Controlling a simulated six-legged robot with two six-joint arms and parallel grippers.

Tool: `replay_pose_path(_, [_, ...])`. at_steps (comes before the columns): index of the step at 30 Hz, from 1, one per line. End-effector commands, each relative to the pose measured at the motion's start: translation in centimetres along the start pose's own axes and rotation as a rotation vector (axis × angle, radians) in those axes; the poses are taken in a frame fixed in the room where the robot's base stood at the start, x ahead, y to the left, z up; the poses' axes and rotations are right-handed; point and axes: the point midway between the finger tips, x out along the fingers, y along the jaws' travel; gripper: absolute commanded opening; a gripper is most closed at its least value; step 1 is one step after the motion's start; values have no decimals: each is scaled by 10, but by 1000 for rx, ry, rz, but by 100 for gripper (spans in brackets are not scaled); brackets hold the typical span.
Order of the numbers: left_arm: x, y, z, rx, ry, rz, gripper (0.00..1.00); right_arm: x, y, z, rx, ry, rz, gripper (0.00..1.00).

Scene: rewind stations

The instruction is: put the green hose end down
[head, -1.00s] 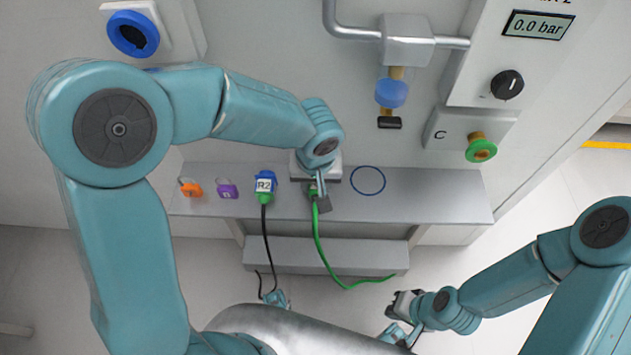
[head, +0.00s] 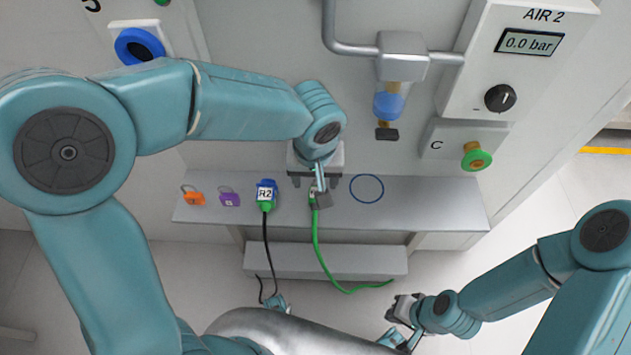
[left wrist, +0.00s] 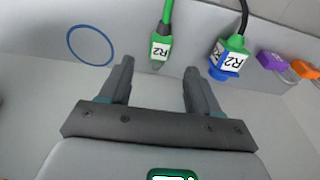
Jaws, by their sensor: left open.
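The green hose end (left wrist: 161,47), with a white R2 label, rests on the grey shelf (head: 430,205). In the left wrist view it shows between and just beyond the fingertips, touching neither finger. My left gripper (left wrist: 158,66) is open and empty; in the head view it (head: 320,188) hangs over the shelf and partly hides the hose end. The green hose (head: 316,240) runs down off the shelf's front. A blue ring outline (head: 366,202) is marked on the shelf, right of the hose end. My right gripper (head: 400,308) is low at the right, apart from the shelf; its jaws are unclear.
A green-and-blue R2 connector (head: 266,195) on a black hose stands left on the shelf, beside purple (head: 230,200) and orange (head: 194,199) padlocks. Above are a blue-collared pipe outlet (head: 388,105), a green port C (head: 476,158) and a gauge reading 0.0 bar (head: 527,42).

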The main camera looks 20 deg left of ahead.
Motion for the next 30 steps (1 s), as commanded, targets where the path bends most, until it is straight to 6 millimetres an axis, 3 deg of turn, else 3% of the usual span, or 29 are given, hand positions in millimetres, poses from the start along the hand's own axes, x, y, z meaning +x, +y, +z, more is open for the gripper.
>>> replay_pose_path(1, [-16, 1, -1, 1, 5, 3, 62, -6, -2, 0, 0, 0, 0, 0])
replay_pose_path(3, [-29, 1, -1, 0, 4, 3, 62, -9, -3, 0, 0, 0, 0, 0])
replay_pose_path(9, [-52, 0, 0, 2, 2, 1, 62, -14, -5, 0, 0, 0, 0, 0])
replay_pose_path(30, [-54, 0, 0, 1, 0, 0, 62, -14, -5, 0, 0, 0, 0, 0])
